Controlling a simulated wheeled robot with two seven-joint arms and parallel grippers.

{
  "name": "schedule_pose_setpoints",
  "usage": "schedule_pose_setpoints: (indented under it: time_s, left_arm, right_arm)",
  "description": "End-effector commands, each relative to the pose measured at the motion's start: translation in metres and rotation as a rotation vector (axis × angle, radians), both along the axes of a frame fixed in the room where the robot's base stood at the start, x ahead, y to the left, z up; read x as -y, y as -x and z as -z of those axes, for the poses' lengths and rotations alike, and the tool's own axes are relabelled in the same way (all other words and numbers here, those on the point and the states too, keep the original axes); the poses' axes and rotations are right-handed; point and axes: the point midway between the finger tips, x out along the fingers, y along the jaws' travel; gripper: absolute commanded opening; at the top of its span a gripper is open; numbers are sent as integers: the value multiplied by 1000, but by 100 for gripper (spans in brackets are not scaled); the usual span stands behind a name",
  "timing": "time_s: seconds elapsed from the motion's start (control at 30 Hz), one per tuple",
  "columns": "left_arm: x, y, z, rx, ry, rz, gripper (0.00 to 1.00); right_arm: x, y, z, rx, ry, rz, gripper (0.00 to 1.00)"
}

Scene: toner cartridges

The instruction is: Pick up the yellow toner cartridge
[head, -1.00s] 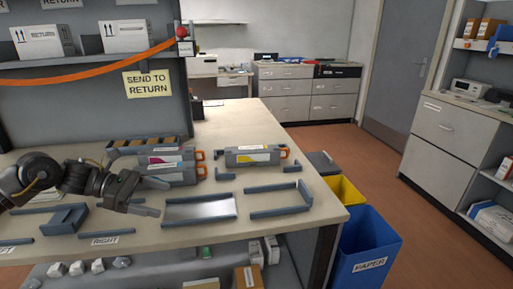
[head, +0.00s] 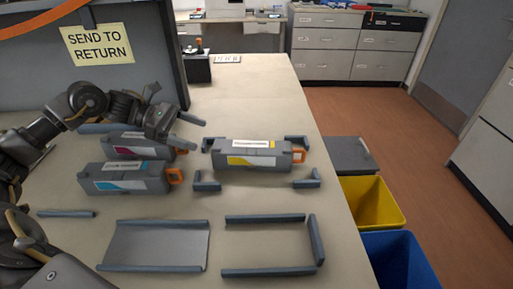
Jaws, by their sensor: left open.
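The yellow toner cartridge (head: 245,160) is a grey block with a yellow patch, a white label and an orange handle at its right end. It lies on the bench between grey corner brackets (head: 308,181). My left gripper (head: 187,131) is open and empty. It is left of the yellow cartridge, apart from it, and appears at the right end of the magenta cartridge (head: 130,148), partly covering it. The cyan cartridge (head: 125,180) lies in front of the magenta one, its orange handle to the right. My right gripper is not in view.
A flat grey tray (head: 155,246) and an open bracket frame (head: 317,240) lie at the front of the bench. A dark panel with a "SEND TO RETURN" sign (head: 97,43) stands behind left. Yellow (head: 372,208) and blue (head: 402,262) bins stand beyond the right edge.

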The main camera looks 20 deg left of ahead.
Motion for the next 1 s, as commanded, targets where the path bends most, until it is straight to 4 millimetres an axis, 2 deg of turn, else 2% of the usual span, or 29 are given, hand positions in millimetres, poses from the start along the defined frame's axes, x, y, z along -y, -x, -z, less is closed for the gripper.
schedule_pose_setpoints:
  time_s: [0.33, 0.67, 1.0]
  left_arm:
    - [43, -17, 16, 1, 4, 7, 85]
    - [54, -21, 22, 0, 2, 5, 85]
    - [88, -36, 37, 0, 3, 4, 85]
  right_arm:
    - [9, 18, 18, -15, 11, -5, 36]
    - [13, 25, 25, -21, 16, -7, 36]
    - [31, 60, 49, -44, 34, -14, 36]
